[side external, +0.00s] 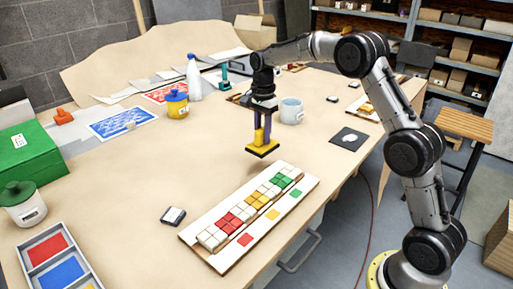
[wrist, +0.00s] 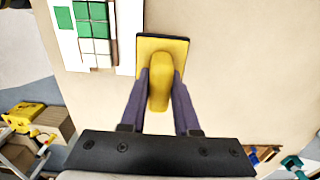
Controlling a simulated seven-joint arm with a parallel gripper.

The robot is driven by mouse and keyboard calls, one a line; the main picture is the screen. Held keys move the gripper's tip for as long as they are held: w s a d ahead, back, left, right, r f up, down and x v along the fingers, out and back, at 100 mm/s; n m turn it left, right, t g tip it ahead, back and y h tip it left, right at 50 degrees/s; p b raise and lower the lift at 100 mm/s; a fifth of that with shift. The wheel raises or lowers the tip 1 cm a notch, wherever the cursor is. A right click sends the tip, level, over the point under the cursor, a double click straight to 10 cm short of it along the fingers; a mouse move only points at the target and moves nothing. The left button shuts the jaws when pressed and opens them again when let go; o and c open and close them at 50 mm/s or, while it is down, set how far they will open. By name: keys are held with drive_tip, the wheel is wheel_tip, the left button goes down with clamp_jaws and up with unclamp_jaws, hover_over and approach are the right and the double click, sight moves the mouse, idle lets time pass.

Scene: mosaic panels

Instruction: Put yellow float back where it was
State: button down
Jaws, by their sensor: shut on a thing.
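The yellow float (side external: 262,147) has a flat dark-edged base and a raised yellow handle. My gripper (side external: 261,132) is shut on the handle and holds the float above the table, beyond the tile panel. In the wrist view, the float (wrist: 163,58) hangs level between the two purple fingers of my gripper (wrist: 160,88). The tile panel (side external: 305,184) lies on the table with white, red, yellow and green tiles. Its green and white end (wrist: 95,32) shows at the upper left of the wrist view, close beside the float.
A grey cup (side external: 292,110) stands right of my gripper. A white bottle (side external: 194,78) and a yellow pot with a blue lid (side external: 177,103) stand behind. A dark square (side external: 349,139) with white material lies near the right edge.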

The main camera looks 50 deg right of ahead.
sight(256, 147)
drive_tip(key=w+f, duration=0.3)
drive_tip(key=shift+d+f, duration=0.25)
drive_tip(key=shift+d, duration=0.05)
drive_tip(key=shift+f, duration=1.5)
drive_tip(key=shift+f, duration=0.1)
drive_tip(key=c, duration=0.6)
unclamp_jaws()
drive_tip(key=shift+f, duration=0.1)
drive_tip(key=shift+c, duration=0.2)
